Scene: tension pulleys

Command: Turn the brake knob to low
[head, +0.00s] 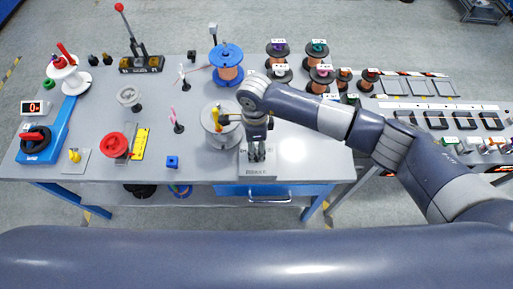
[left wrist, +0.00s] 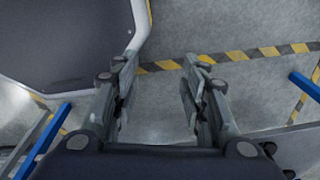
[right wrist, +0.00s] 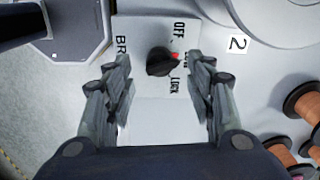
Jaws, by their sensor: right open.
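The brake knob (right wrist: 159,62) is black and round with a red mark on its right side, in the right wrist view. It sits on a pale brake plate (right wrist: 150,30) lettered OFF and LOCK, with a partly hidden label between them. The red mark faces this middle label. In the head view the plate (head: 258,172) lies at the table's front edge. My right gripper (head: 256,158) is over it; its fingers (right wrist: 160,85) are open, one on each side of the knob, with no visible contact. My left gripper (left wrist: 158,75) is open and empty above the floor.
A grey drum (head: 221,128) with a yellow handle stands just left of the brake plate. Wire spools (head: 227,65) stand behind. A red wheel (head: 116,144) and a blue base (head: 50,135) are at left. The table right of the plate looks clear.

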